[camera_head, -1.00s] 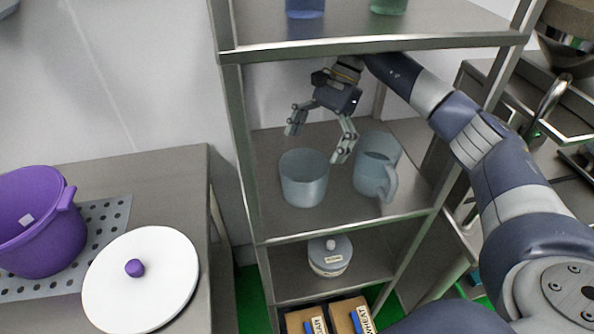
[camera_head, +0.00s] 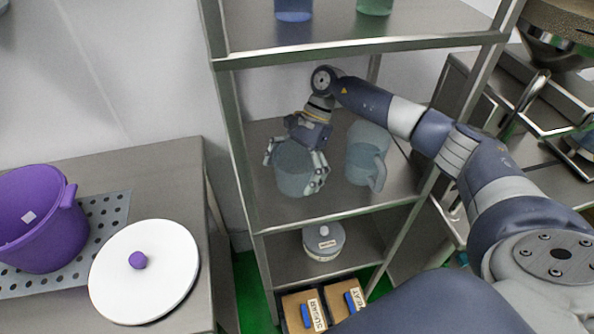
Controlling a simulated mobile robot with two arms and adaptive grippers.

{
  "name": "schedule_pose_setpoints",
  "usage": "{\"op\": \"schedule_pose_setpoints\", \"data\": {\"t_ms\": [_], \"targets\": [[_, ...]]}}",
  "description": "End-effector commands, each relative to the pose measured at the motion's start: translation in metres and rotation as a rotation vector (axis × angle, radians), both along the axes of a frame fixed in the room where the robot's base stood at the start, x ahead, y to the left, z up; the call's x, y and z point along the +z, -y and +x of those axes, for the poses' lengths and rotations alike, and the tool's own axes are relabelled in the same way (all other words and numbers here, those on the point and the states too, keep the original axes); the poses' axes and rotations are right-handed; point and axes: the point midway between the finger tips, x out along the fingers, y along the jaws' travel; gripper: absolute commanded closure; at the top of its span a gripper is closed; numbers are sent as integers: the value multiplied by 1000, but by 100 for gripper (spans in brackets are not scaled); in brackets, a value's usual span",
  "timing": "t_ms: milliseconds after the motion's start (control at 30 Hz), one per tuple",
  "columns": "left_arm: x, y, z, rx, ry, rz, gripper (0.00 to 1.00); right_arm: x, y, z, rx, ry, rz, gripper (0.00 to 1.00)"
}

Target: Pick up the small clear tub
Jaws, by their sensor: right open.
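The small clear tub (camera_head: 292,176) stands on the middle shelf of the metal rack, left of a clear jug with a handle. My right gripper (camera_head: 294,170) is over the tub, pointing down. Its fingers are open, one at the tub's left side and one at its right side. I cannot tell whether the fingers touch the wall. Part of the tub's rim is hidden behind the gripper. My left gripper is not in view.
The clear jug (camera_head: 362,160) stands close to the right of the tub. The upper shelf (camera_head: 350,43) is above my right arm. A lidded pot (camera_head: 323,243) and boxes (camera_head: 303,312) are lower down. A purple pot (camera_head: 38,225) and white lid (camera_head: 143,285) are on the left table.

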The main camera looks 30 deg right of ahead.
Motion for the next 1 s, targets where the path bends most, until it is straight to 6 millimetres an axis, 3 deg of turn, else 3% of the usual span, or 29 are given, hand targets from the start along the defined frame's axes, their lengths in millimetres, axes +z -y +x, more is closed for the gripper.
{"op": "schedule_pose_setpoints", "data": {"t_ms": [67,200,267,733,1000], "targets": [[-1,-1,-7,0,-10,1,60,0,0,0,0,0,0,5],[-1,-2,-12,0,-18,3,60,0,0,0,0,0,0,36],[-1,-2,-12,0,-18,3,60,0,0,0,0,-1,0,47],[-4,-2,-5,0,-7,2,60,1,0,-1,2,-5,-2,47],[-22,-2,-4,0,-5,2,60,34,0,-1,2,3,0,47]]}}
